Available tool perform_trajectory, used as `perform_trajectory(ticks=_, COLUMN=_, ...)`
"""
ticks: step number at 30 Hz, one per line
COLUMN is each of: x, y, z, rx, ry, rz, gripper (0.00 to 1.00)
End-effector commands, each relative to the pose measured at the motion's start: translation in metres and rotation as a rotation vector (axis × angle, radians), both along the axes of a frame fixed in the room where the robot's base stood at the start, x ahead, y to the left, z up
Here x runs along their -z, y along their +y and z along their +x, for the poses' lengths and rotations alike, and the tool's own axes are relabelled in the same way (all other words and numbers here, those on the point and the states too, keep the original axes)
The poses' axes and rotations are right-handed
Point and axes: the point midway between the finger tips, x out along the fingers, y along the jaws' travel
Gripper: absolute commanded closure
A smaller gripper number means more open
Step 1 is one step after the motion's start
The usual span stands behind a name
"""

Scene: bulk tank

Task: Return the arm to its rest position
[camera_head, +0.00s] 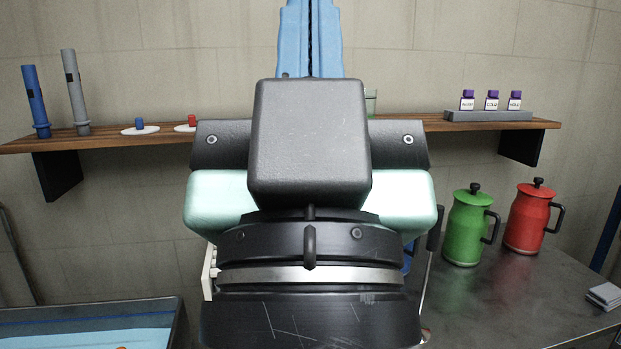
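My gripper (310,145) fills the middle of the view, with its black housing and mint-green sides seen from behind at close range. My black wrist with a silver band (310,275) is below it. Two light-blue upright strips (296,40) with a narrow dark gap rise above the housing. I cannot tell whether they are my fingers or something behind. No object held by the gripper can be seen, and its fingertips cannot be made out.
A wooden shelf (100,140) on the wall holds blue and grey cylinders, small pegs and purple-capped bottles (492,100). A green jug (467,228) and a red jug (527,218) stand on the dark counter (500,300). A tank (90,315) with light-blue contents is at lower left.

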Motion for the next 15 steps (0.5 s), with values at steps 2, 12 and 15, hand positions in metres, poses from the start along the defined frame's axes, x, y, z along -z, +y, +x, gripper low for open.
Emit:
perform_trajectory(ticks=2, x=-0.043, y=0.000, z=0.000, rx=0.000, ry=0.000, rz=0.000, gripper=1.00)
perform_trajectory(ticks=12, x=-0.134, y=0.000, z=0.000, rx=-0.001, ry=0.000, rz=-0.001, gripper=1.00)
perform_trajectory(ticks=15, x=-0.147, y=0.000, z=0.000, rx=-0.001, ry=0.001, rz=0.000, gripper=1.00)
